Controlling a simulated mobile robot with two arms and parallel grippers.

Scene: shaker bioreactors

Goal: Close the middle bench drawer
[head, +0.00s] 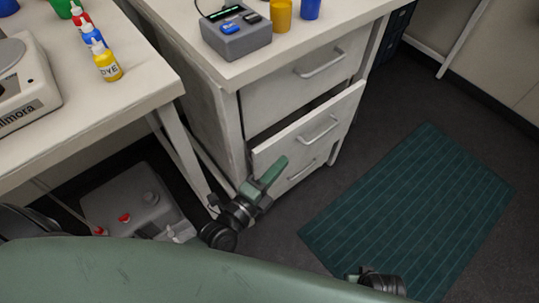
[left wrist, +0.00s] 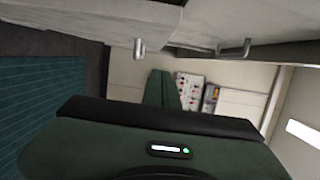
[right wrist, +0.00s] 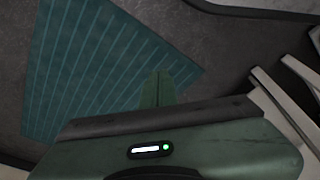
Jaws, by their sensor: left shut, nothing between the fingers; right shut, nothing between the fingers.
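The middle drawer (head: 340,112) of the white bench cabinet stands partly pulled out, with a dark gap along its top edge. Its bar handle (head: 318,130) is on the front. My left gripper (head: 280,162) is shut and empty, in front of the drawer's lower left part in the head view; whether it touches the front cannot be told. In the left wrist view, its closed fingers (left wrist: 162,88) show below drawer fronts with two handles. My right gripper (right wrist: 158,88) is shut and empty over the floor; the head view shows only part of my right wrist at the bottom edge.
The top drawer (head: 290,95) is flush and the bottom drawer (head: 300,180) sits below. A grey device (head: 236,40) and cups stand on the bench top. A side table (head: 150,88) with dye bottles is at left. A teal mat (head: 410,205) lies on clear floor at right.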

